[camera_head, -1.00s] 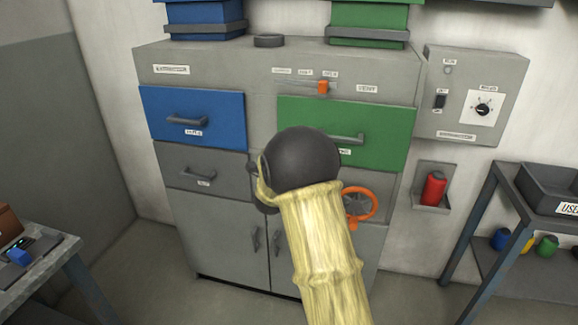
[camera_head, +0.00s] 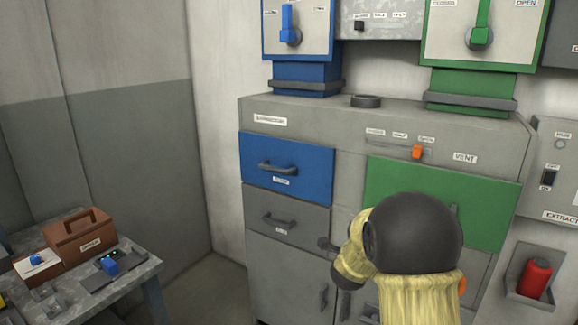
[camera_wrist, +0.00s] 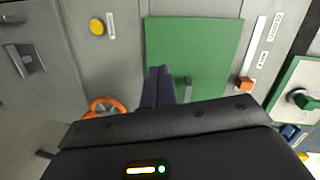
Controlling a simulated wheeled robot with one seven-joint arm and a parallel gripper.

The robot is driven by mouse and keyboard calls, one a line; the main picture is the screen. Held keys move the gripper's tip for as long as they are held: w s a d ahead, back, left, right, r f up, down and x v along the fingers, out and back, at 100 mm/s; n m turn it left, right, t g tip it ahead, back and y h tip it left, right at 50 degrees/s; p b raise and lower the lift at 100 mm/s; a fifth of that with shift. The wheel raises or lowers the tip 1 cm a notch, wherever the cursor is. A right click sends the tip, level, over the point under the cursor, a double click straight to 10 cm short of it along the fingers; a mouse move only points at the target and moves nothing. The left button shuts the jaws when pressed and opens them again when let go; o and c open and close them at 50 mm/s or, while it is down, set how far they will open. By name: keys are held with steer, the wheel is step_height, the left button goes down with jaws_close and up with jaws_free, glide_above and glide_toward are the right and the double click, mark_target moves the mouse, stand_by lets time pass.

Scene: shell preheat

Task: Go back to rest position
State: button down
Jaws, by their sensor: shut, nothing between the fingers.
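My gripper (camera_wrist: 160,85) shows in the wrist view, its dark fingers together and empty, pointing toward the cabinet front. The green drawer (camera_wrist: 193,52) lies behind the fingertips, with its handle (camera_wrist: 187,88) just to their right. In the head view my arm covers the lower part of the green drawer (camera_head: 400,185), and my gripper itself is hidden. The blue drawer (camera_head: 287,166) at left appears closed. An orange slider (camera_head: 417,152) sits on the upper panel beside the vent label.
An orange handwheel (camera_wrist: 104,106) and a yellow button (camera_wrist: 97,26) are on the cabinet front. A red cylinder (camera_head: 535,278) sits in a wall holder at right. A side table (camera_head: 75,292) with a brown toolbox (camera_head: 80,235) stands at left. Floor shows between table and cabinet.

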steer(key=s+a+f+n+g+y, duration=0.3)
steer(key=s+a+n, duration=0.1)
steer(key=s+n, duration=0.25)
steer(key=s+a+f+n+g+y, duration=0.3)
steer(key=s+a+f+n, duration=0.1)
steer(key=s+n, duration=0.25)
steer(key=s+f+n+g+y, duration=0.1)
steer(key=s+f+n+g, duration=0.2)
steer(key=s, duration=0.6)
steer(key=s+f+n+g, duration=0.1)
steer(key=s+n+g, duration=0.3)
steer(key=s, duration=0.6)
step_height(320, 180, up, 15)
steer(key=t+p, duration=0.1)
steer(key=p, duration=1.3)
steer(key=shift+w+n+p, duration=0.4)
steer(key=shift+w, duration=0.05)
steer(key=shift+a, duration=0.15)
